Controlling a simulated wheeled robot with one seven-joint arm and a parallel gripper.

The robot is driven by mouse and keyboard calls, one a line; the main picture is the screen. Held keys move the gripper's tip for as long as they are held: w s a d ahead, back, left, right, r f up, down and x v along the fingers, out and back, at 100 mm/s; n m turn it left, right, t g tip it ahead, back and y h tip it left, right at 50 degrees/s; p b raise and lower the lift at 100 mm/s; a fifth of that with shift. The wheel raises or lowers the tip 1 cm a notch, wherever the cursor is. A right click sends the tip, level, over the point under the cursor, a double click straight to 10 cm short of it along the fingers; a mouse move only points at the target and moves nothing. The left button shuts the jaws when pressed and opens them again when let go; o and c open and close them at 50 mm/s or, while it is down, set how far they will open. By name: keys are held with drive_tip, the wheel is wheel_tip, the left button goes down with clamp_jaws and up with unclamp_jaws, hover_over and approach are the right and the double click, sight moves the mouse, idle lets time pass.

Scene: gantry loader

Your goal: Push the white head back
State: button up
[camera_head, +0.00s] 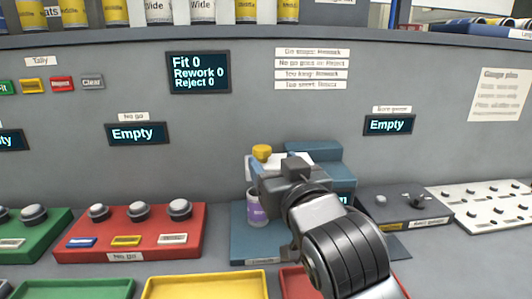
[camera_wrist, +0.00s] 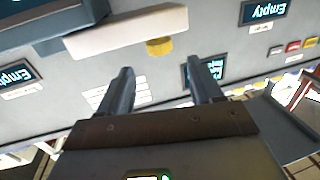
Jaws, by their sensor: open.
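The white head (camera_head: 283,156) is a pale bar with a yellow knob (camera_head: 262,151) at its left end, in front of a blue-grey stand (camera_head: 318,153). My wrist hides part of it in the head view. A cylinder with a purple label (camera_head: 257,210) stands below it on the blue base (camera_head: 262,247). In the wrist view, which is upside down, the white head (camera_wrist: 125,32) and yellow knob (camera_wrist: 159,47) show just beyond my gripper (camera_wrist: 161,85). Its two fingers are wide apart with nothing between them. Contact with the head cannot be made out.
A red gauge tray (camera_head: 130,240) with round knobs stands left of the stand. A dark grey block (camera_head: 405,208) and a white pin board (camera_head: 485,205) lie right. Yellow (camera_head: 205,286) and green bins line the front. A grey panel with displays rises behind.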

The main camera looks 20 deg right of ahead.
sight(265, 152)
drive_tip(key=w, duration=0.6)
drive_tip(key=shift+w+d, duration=0.35)
drive_tip(key=shift+d, duration=0.05)
drive_tip(key=shift+c, duration=0.2)
clamp_jaws()
